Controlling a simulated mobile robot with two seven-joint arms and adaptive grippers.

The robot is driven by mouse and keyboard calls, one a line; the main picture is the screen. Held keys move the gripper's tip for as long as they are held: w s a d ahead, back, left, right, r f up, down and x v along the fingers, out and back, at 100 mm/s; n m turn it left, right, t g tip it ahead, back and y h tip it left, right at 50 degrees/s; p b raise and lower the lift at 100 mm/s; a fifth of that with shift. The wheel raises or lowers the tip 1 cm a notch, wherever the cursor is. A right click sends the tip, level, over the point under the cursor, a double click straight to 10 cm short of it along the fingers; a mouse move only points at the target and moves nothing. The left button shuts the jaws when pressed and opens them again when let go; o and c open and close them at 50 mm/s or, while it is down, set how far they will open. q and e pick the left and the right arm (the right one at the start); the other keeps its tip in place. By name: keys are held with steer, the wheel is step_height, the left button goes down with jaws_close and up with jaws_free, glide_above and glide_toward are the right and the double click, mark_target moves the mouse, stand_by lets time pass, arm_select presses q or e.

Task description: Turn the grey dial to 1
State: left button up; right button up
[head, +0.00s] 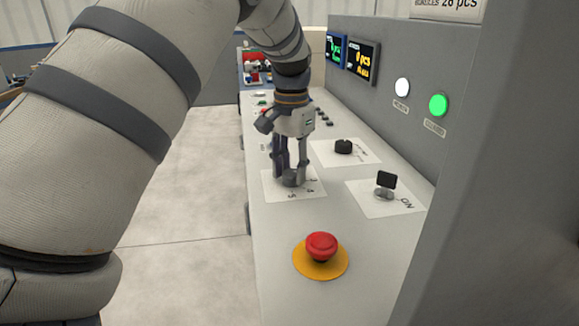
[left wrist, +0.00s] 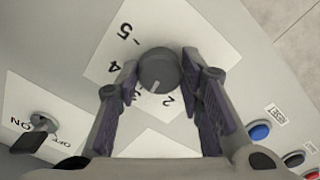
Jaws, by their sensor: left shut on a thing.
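The grey dial (left wrist: 158,68) sits on a white number plate (left wrist: 112,48), with 5, 4, 3 and 2 readable in the left wrist view. Its white mark points between 3 and 2; the 1 is not visible. My left gripper (left wrist: 160,72) is shut on the dial, one finger on each side. In the head view, the left gripper (head: 291,174) reaches down onto the panel, and the grey dial (head: 293,181) shows between its fingertips. My right gripper is not in view.
A red emergency button (head: 321,246) on a yellow base is nearer on the panel. A black key switch (head: 386,181) and a black knob (head: 343,147) lie to the right. A blue button (left wrist: 259,132) shows in the wrist view. A grey wall (head: 400,125) rises along the right.

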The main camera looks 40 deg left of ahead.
mark_target(292, 173)
arm_select(q)
steer(key=n, duration=0.4)
steer(key=shift+n, duration=0.3)
steer(key=n, duration=0.4)
steer(key=shift+n, duration=0.3)
steer(key=n, duration=0.4)
steer(key=shift+w+d, duration=0.1)
steer(key=shift+n, duration=2.2)
steer(key=o, duration=1.2)
steer(key=shift+c, duration=0.2)
step_height(292, 173, up, 12)
